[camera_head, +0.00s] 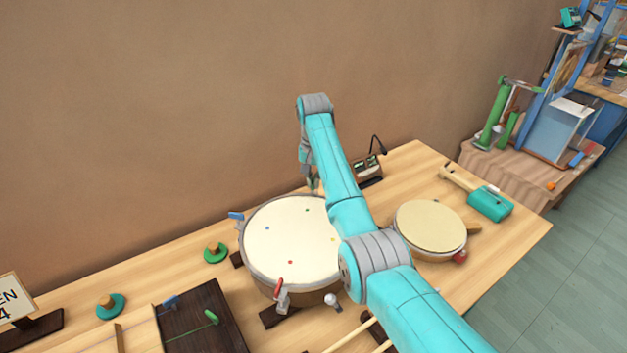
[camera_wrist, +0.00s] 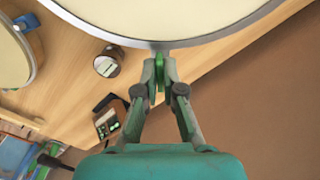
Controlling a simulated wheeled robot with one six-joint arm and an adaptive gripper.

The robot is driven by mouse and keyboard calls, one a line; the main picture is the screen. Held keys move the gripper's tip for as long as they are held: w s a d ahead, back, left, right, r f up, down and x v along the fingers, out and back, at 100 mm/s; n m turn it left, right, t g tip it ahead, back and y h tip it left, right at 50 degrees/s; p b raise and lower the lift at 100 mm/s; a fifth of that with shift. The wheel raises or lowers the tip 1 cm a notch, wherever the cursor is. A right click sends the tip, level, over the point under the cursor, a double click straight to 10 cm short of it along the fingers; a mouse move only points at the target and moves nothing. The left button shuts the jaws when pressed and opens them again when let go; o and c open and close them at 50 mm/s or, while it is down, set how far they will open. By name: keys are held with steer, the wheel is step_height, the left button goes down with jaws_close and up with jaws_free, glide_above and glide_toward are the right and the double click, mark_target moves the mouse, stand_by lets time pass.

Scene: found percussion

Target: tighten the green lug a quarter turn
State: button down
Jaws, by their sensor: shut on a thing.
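The large drum (camera_head: 268,212) stands on the wooden table, with coloured dots on its pale skin. Its rim (camera_wrist: 240,25) crosses the top of the wrist view. The green lug (camera_wrist: 160,72) is at that rim, between the fingertips of my gripper (camera_wrist: 160,66), which is shut on it. In the head view my gripper (camera_head: 314,184) reaches down at the drum's far edge, and the lug is hidden there. A blue lug (camera_head: 236,216) is at the drum's left and a red lug (camera_head: 280,285) at its front.
A smaller drum (camera_head: 430,225) stands to the right, with a turquoise mallet (camera_head: 490,204) beyond it. A small device with displays (camera_head: 367,167) is behind, near my arm. A green knob (camera_head: 215,252) and a dark board (camera_head: 205,325) lie left. The wall is close behind the table.

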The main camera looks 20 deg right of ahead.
stand_by(0.4)
steer(key=c, duration=1.3)
jaws_free()
